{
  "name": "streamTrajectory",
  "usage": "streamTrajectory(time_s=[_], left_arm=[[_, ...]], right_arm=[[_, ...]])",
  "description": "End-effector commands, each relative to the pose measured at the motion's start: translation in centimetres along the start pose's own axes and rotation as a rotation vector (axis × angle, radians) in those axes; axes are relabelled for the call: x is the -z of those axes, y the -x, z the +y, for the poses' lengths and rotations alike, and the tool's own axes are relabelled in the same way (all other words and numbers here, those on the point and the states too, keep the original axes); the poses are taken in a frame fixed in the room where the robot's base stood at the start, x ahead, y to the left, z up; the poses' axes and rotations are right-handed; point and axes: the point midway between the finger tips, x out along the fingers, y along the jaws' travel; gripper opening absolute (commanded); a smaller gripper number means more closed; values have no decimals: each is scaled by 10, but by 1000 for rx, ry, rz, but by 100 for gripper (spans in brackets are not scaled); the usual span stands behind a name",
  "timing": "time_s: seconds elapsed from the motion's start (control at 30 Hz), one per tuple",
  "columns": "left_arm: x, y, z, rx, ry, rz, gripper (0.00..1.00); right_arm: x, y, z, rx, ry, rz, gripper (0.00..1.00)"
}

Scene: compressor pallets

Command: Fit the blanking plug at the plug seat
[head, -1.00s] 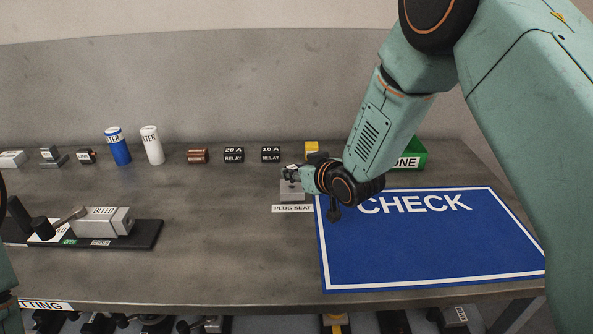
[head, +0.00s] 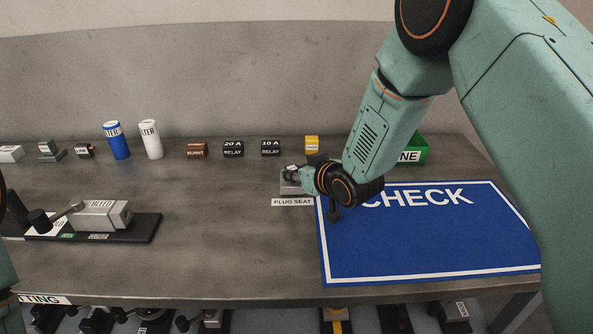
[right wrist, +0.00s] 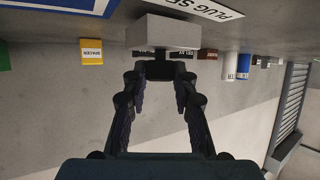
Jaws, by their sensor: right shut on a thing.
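The plug seat is a grey block (head: 290,187) on the bench, behind a white PLUG SEAT label (head: 292,202). It also shows upside down at the top of the right wrist view (right wrist: 165,31). My right gripper (head: 293,172) is directly at the top of the block. Its two fingers (right wrist: 158,78) are shut on a small dark piece, the blanking plug (right wrist: 158,68), close against the block's top. Whether the plug is inside the seat's hole or just above it is hidden.
A blue CHECK mat (head: 430,245) lies to the right. A green bin (head: 416,150) stands behind my arm. A yellow spacer (head: 312,144), two relays (head: 233,149) and filters (head: 116,140) line the back. A bleed valve (head: 100,214) is at left. The middle front is clear.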

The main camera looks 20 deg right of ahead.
Motion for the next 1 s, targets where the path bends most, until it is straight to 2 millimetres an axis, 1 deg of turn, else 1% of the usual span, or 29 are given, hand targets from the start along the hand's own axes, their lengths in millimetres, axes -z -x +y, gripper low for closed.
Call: streamTrajectory(time_s=[0.47, 0.5, 0.7, 0.8, 1.0], left_arm=[[0, -6, 0, 0, 0, 0, 49], [0, -6, 0, 0, 0, 0, 49], [0, -6, 0, 0, 0, 0, 49], [0, -6, 0, 0, 0, 0, 49], [0, -6, 0, 0, 0, 0, 49]], right_arm=[[-10, -5, 0, 0, 0, 0, 0], [-9, -5, 0, 0, 0, 1, 30], [-9, -4, 0, 0, 0, 1, 47], [-9, -4, 0, 0, 0, 0, 54], [-9, -4, 0, 0, 0, 0, 54]])
